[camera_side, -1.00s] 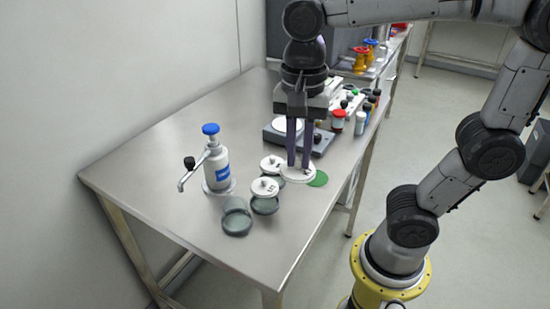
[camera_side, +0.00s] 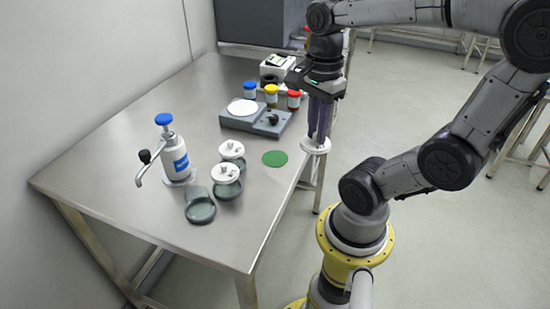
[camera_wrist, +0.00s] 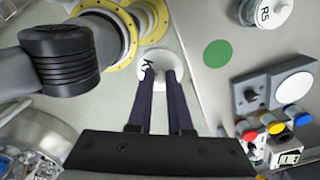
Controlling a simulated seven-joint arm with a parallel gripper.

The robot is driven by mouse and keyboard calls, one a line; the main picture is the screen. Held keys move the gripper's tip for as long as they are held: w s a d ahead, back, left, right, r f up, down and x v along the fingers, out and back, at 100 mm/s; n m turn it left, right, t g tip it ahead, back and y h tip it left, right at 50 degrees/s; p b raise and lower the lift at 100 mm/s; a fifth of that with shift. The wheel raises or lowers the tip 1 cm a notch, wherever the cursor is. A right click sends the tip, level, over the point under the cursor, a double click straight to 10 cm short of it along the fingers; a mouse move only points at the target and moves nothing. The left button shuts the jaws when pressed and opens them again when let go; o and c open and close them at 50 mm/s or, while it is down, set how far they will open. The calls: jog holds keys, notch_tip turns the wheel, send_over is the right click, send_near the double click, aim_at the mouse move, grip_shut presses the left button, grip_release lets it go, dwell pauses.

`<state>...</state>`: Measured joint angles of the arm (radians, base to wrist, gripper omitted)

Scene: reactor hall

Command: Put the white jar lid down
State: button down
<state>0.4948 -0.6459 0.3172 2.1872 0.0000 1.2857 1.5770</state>
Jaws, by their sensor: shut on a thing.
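The white jar lid (camera_side: 316,146) is a flat round disc. My gripper (camera_side: 317,138) points down and is shut on it. In the side view the lid appears just past the table's right edge, to the right of the green disc (camera_side: 275,158). In the wrist view the lid (camera_wrist: 158,72) has dark lettering, partly hidden by the fingers of my gripper (camera_wrist: 168,75). It appears beside the table edge, over the floor. A glass jar without a lid (camera_side: 200,211) stands near the table's front. Two jars with white lids (camera_side: 226,172) (camera_side: 231,149) stand behind it.
A pump bottle with a blue cap (camera_side: 175,155) stands at the left. A grey device with a white plate (camera_side: 258,119) and several colour-capped vials (camera_side: 271,94) stand at the back. Bare table (camera_side: 120,160) lies left of the bottle. A bin of metal pieces (camera_wrist: 35,145) shows in the wrist view.

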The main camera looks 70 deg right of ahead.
jog(key=shift+d, duration=0.2)
jog(key=w+d+f, duration=0.2)
jog(key=w+f, duration=0.1)
jog(key=w+d+f, duration=0.2)
jog(key=w+f, duration=0.1)
jog(key=w, duration=0.1)
jog(key=w+d+f, duration=0.2)
jog(key=w+f, duration=0.1)
jog(key=w, duration=0.1)
jog(key=shift+w+d, duration=0.15)
jog(key=shift+d, duration=0.05)
jog(key=shift+w+d+f, duration=0.1)
jog(key=shift+w+f, duration=0.1)
jog(key=shift+w+d+f, duration=0.1)
jog(key=shift+w+f, duration=0.1)
jog(key=shift+f, duration=1.6)
jog(key=shift+f, duration=0.1)
jog(key=c, duration=0.8)
grip_release()
jog(key=shift+c, duration=0.2)
